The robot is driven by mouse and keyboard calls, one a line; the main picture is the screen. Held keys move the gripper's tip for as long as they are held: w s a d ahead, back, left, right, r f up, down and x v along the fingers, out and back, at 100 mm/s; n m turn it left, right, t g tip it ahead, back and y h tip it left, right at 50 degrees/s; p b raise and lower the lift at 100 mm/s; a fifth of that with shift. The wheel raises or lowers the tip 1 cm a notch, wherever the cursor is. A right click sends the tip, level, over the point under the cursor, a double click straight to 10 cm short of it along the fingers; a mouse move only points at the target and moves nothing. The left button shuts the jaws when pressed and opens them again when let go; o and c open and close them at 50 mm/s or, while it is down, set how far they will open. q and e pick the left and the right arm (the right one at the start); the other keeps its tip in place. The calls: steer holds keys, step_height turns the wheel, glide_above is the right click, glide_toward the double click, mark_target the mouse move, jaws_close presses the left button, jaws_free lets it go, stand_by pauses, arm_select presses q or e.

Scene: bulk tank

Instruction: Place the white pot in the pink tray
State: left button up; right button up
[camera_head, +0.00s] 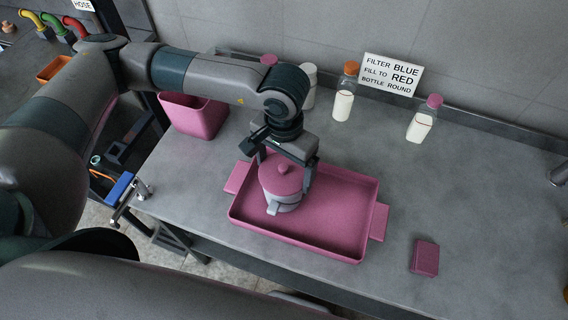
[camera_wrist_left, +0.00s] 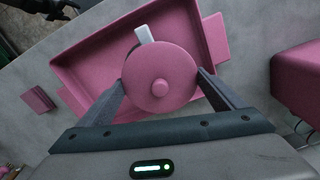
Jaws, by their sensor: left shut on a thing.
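The white pot (camera_head: 283,205) has a pink lid (camera_head: 281,178) with a round knob and a pale side handle. It is upright in the left part of the pink tray (camera_head: 335,248); I cannot tell if its base touches the tray floor. My left gripper (camera_head: 284,180) comes from above and is shut on the pot, one finger on each side. In the left wrist view the fingers flank the lid (camera_wrist_left: 160,80), and the tray (camera_wrist_left: 85,62) lies beneath with a pale handle (camera_wrist_left: 144,34) showing. The pot's body is mostly hidden there. My right gripper is not in view.
A pink bin (camera_head: 195,117) stands behind the tray at left. Milk bottles, one orange-capped (camera_head: 344,100) and one pink-capped (camera_head: 419,122), stand along the wall by a sign (camera_head: 391,75). A small pink block (camera_head: 425,258) lies right of the tray. The counter's right side is mostly clear.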

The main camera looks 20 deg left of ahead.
arm_select(q)
steer(key=shift+f+b, duration=0.2)
steer(key=shift+b, duration=0.1)
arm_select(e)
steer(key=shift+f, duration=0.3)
arm_select(q)
steer(key=o, duration=1.6)
steer(key=shift+r, duration=0.25)
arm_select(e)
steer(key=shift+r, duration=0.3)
arm_select(q)
steer(key=shift+r, duration=0.35)
step_height(320, 180, up, 8)
steer(key=shift+r+b, duration=0.25)
steer(key=shift+b, duration=1)
step_height(320, 180, up, 3)
steer(key=shift+f, duration=0.2)
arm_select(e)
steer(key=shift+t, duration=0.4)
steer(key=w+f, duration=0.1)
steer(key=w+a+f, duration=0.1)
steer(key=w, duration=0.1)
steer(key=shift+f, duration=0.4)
